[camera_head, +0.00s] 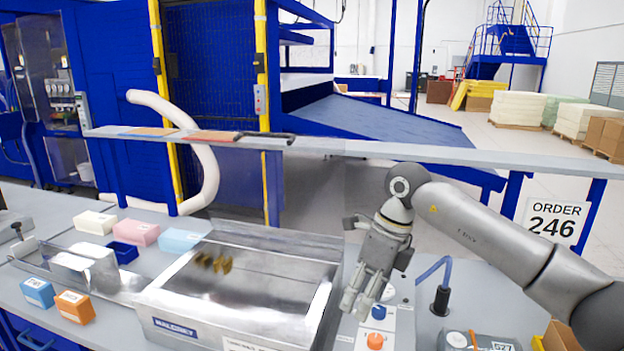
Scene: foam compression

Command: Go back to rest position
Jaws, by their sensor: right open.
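My right arm reaches in from the right edge. Its gripper (358,300) points down and is open, with nothing seen between the fingers. It hangs over or just beside the right side of a metal press box (250,285), near a control panel (402,325) with a blue button (378,312) and an orange button (375,341). I cannot tell whether the fingertips touch anything. The box looks open-topped, with small dark golden marks or parts on its inner wall. My left gripper is not in view.
Foam blocks in cream (96,222), pink (138,233) and light blue (180,240) lie left of the box, near a dark blue tray (122,252). Blue (38,292) and orange (75,307) boxes stand at front left. A grey shelf rail (400,153) crosses behind.

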